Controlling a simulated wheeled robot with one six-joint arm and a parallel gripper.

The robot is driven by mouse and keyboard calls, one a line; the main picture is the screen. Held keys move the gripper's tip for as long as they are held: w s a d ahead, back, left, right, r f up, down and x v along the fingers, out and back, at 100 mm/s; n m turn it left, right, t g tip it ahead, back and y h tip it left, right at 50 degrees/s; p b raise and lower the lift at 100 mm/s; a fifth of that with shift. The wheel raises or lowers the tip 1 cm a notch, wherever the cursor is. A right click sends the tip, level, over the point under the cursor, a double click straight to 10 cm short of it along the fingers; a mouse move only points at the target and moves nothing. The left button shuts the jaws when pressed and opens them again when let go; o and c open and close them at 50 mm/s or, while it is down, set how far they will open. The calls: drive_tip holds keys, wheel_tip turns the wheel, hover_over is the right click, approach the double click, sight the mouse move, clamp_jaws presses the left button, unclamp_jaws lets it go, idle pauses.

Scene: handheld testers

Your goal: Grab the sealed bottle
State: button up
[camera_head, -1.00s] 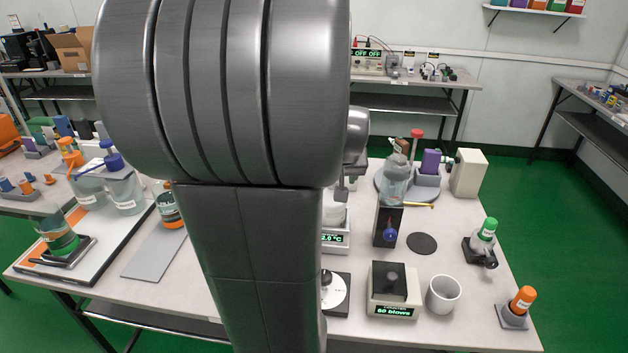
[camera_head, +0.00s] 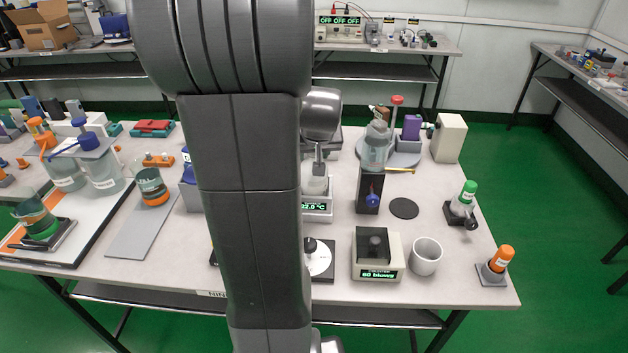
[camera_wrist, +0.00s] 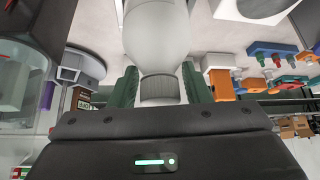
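A white bottle with a ridged grey cap (camera_wrist: 160,89) is in the wrist view, its cap end pointing toward my gripper. My gripper (camera_wrist: 160,78) has its two dark green fingers apart, one on each side of the cap and shoulder, with narrow gaps beside the cap; no firm contact shows. My arm hides part of the table there, and the fingers are hard to make out. Whether the bottle is sealed cannot be read.
Close by stand a clear jar on a black stand (camera_head: 374,152), a blow-counter device (camera_head: 378,255), a white mug (camera_head: 425,257) and a dial device (camera_head: 320,258). A green-capped bottle (camera_head: 464,198) and an orange-capped tube (camera_head: 498,262) stand at right.

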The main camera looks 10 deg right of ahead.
drive_tip(key=shift+f, duration=0.1)
clamp_jaws()
